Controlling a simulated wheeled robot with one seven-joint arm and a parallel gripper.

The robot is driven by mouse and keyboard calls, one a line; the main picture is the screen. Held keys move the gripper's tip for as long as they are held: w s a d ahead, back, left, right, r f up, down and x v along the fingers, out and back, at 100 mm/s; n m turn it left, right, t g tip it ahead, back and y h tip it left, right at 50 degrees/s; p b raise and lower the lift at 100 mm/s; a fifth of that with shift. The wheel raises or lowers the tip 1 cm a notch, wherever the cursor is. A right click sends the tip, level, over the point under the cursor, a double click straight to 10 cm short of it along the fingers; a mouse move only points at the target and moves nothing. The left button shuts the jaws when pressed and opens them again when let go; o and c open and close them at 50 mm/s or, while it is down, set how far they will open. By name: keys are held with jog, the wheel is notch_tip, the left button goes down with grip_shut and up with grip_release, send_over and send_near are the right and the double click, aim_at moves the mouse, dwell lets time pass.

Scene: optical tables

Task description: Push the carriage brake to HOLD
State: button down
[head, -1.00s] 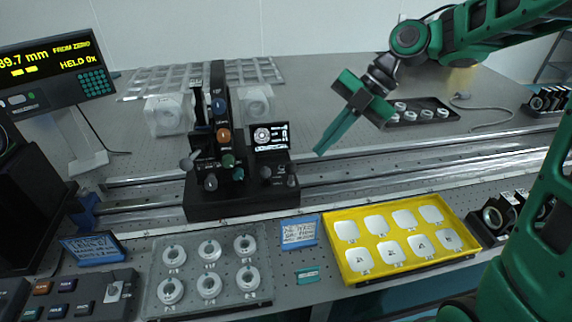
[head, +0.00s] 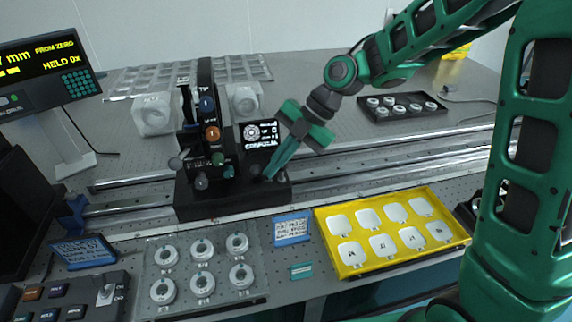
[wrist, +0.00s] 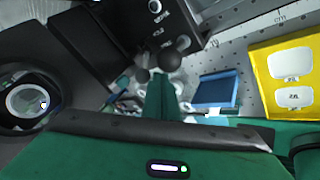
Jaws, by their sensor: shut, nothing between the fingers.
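The black carriage (head: 225,200) stands on the rail, carrying a post with coloured knobs. A dark ball-ended lever (head: 254,170) on the right of its base seems to be the brake. In the wrist view the carriage's black face (wrist: 125,30) bears small white lettering, too blurred to read surely, with a dark ball knob (wrist: 168,60) near it. My gripper (head: 268,177) is shut and empty, pointing down and left, its green fingertips close to the right of the lever. In the wrist view the fingers (wrist: 160,82) end just below the knob; contact cannot be told. The brake's setting is unclear.
A small display (head: 258,134) stands on the carriage behind my fingertips. The yellow tray (head: 325,240) of white pieces and a clear plate (head: 205,262) of white rings lie in front. The rail (head: 380,165) runs clear to the right. A readout (head: 45,72) stands left.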

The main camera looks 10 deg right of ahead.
jog(key=shift+w+a, duration=0.1)
jog(key=shift+a, duration=0.1)
jog(key=shift+w+r+g, duration=0.15)
jog(key=shift+w+g, duration=0.05)
jog(key=shift+g, duration=0.1)
